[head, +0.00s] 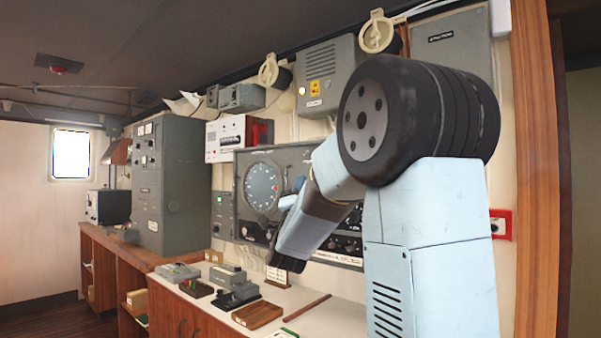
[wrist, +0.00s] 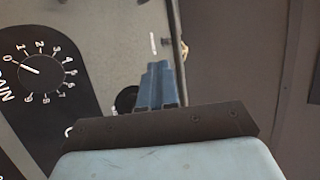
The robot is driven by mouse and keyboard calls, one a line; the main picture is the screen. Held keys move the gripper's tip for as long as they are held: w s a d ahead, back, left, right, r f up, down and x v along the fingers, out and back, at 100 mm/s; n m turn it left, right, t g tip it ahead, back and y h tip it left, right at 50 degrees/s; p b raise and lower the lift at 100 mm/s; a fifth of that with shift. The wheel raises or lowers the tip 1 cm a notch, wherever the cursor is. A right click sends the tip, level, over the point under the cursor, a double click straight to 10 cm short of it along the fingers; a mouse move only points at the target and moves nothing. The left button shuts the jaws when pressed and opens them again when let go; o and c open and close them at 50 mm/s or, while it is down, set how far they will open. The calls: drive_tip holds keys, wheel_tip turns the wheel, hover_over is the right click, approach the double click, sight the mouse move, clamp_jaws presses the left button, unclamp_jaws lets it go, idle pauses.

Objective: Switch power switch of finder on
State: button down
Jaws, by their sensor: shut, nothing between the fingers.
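The finder is probably the grey wall panel (head: 247,160) with a large round dial (head: 262,187), left of my arm in the head view. My arm covers its right part. In the wrist view, my gripper (wrist: 160,66) is shut and empty, its blue fingers pointing at a grey panel face (wrist: 115,40) near its right edge. A black round knob or fitting (wrist: 126,98) shows just left of the fingers, partly hidden. A short white mark (wrist: 152,43) lies beyond the tips. I cannot tell which part is the power switch, or whether the fingers touch the panel.
A GAIN knob (wrist: 42,71) with a numbered scale sits on a black plate at the left of the wrist view. Below the panel, a counter (head: 340,314) holds several small devices and a brown tray (head: 257,314). A tall grey cabinet (head: 180,185) stands further left.

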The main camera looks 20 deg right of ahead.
drive_tip(key=v, duration=0.5)
drive_tip(key=shift+d+f, duration=0.25)
drive_tip(key=shift+f, duration=0.4)
drive_tip(key=shift+y, duration=0.3)
drive_tip(key=s+a+f+n+g+y, duration=0.75)
drive_tip(key=a+f+n+y, duration=0.2)
drive_tip(key=n+y, duration=0.55)
drive_tip(key=s+f+n+g, duration=0.3)
drive_tip(key=s+f+g, duration=0.1)
drive_tip(key=s, duration=0.6)
drive_tip(key=s+a+f+n+g, duration=0.1)
drive_tip(key=s+f+n+g, duration=0.2)
drive_tip(key=s+f, duration=0.3)
drive_tip(key=s+g, duration=0.1)
drive_tip(key=s, duration=0.4)
drive_tip(key=shift+s+f+g+y, duration=0.2)
drive_tip(key=shift+f+g+y, duration=0.15)
drive_tip(key=shift+f+y, duration=0.05)
drive_tip(key=shift+a, duration=0.15)
